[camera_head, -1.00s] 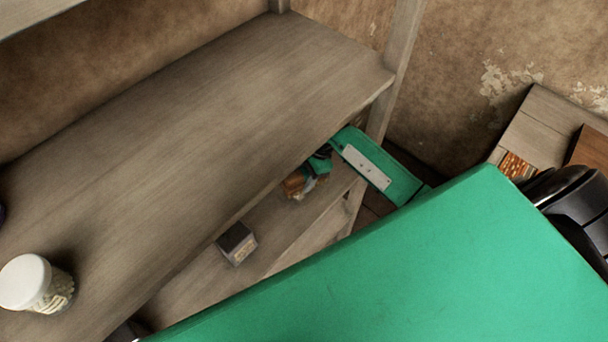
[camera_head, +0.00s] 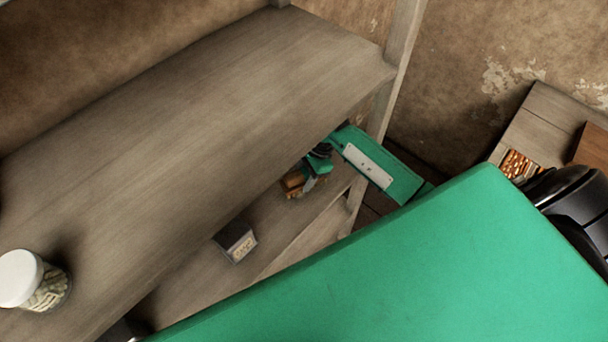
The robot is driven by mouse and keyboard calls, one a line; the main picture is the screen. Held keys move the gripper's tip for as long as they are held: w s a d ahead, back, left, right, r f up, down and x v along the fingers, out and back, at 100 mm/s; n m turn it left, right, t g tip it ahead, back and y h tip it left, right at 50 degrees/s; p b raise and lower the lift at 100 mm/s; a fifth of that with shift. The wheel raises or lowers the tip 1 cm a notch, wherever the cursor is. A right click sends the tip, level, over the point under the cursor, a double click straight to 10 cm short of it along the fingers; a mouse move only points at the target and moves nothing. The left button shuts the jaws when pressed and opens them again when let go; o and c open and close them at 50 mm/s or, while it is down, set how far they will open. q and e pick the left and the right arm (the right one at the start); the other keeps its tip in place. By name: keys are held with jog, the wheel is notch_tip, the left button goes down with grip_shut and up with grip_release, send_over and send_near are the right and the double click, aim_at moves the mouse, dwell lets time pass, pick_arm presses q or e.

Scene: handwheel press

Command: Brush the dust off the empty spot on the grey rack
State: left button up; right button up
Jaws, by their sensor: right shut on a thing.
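The grey rack (camera_head: 190,130) fills the left and middle of the view, its wide upper shelf bare over most of its surface. My right gripper (camera_head: 311,176) is over the lower shelf, partly under the upper shelf's front edge. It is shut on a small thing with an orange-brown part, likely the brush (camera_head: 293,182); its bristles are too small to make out. I cannot tell whether the brush touches the lower shelf. No dust can be clearly told on the lower shelf, and part of that shelf is hidden. My left gripper is not in view.
A small dark box with a pale label (camera_head: 236,242) stands on the lower shelf, left of the brush. A white-lidded jar (camera_head: 48,288) stands on the upper shelf at lower left. A rack post (camera_head: 402,40) rises behind my right arm. A wooden surface (camera_head: 545,120) is at far right.

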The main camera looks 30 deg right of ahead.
aim_at(295, 186)
jog(key=shift+f, duration=0.2)
jog(key=shift+s+a+r, duration=0.1)
jog(key=shift+s+a, duration=0.2)
jog(key=shift+a, duration=0.6)
jog(key=shift+s+a, duration=0.3)
jog(key=shift+a, duration=0.6)
jog(key=shift+f+b, duration=0.25)
jog(key=shift+b, duration=0.35)
jog(key=shift+w+d+f+b, duration=0.1)
jog(key=shift+w+d+b, duration=0.1)
jog(key=shift+d+b, duration=0.45)
jog(key=shift+w+d+f+b, duration=0.1)
jog(key=shift+w+d+b, duration=0.2)
jog(key=shift+d, duration=0.9)
